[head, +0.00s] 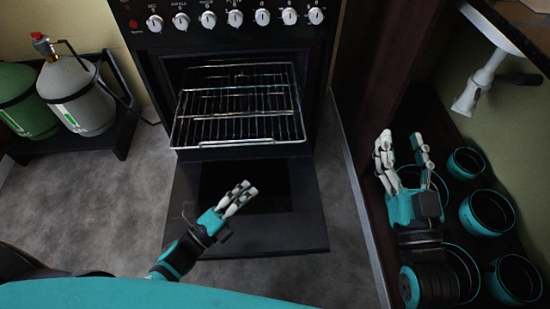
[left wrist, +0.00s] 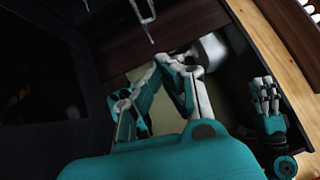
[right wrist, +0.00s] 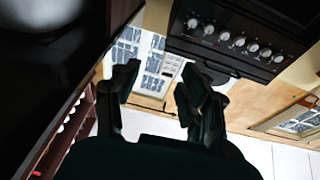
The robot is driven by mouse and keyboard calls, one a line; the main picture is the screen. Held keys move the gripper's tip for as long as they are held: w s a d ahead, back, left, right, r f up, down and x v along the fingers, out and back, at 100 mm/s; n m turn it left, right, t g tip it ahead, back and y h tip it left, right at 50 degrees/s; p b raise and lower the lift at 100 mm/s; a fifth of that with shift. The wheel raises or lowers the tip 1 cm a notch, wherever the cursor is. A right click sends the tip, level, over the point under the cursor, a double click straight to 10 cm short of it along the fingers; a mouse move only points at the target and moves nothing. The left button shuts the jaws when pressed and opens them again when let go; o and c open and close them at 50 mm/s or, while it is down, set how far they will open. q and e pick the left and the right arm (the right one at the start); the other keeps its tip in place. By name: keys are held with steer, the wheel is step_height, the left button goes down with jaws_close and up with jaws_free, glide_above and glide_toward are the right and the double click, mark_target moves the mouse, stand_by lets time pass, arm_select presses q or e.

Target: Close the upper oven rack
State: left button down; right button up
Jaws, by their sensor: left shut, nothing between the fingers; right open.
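The upper oven rack (head: 240,103), a shiny wire grid, is pulled out of the oven cavity and extends over the lowered oven door (head: 265,232). A bit of bright wire (left wrist: 142,10), seemingly the rack, shows at the top of the left wrist view. My left gripper (head: 243,195) is shut and empty, in front of and below the rack's front edge, over the door and apart from the rack. My right gripper (head: 403,150) is open and empty, well to the right of the oven, above the drawer; its spread fingers show in the right wrist view (right wrist: 158,82).
The oven's knob panel (head: 235,18) is above the cavity. Gas cylinders (head: 82,98) stand on a dark stand at left. A dark drawer at right holds several black pots (head: 487,212) with teal rims. Grey floor (head: 345,235) is clear between oven and drawer.

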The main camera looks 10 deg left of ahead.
arm_select(q)
steer(key=w+a+b+x, duration=0.1)
steer(key=a+b+x, duration=0.1)
steer(key=x, duration=1)
steer(key=shift+w+a+r, duration=0.2)
steer(key=shift+w+a, duration=0.05)
steer(key=shift+w, duration=0.05)
arm_select(e)
steer(key=s+r+t+y, duration=0.2)
steer(key=s+r+t, duration=0.3)
steer(key=r, duration=0.3)
steer(key=shift+t+y, duration=0.3)
steer(key=shift+t, duration=0.3)
arm_select(q)
steer(key=shift+w, duration=0.1)
arm_select(e)
steer(key=shift+r, duration=0.1)
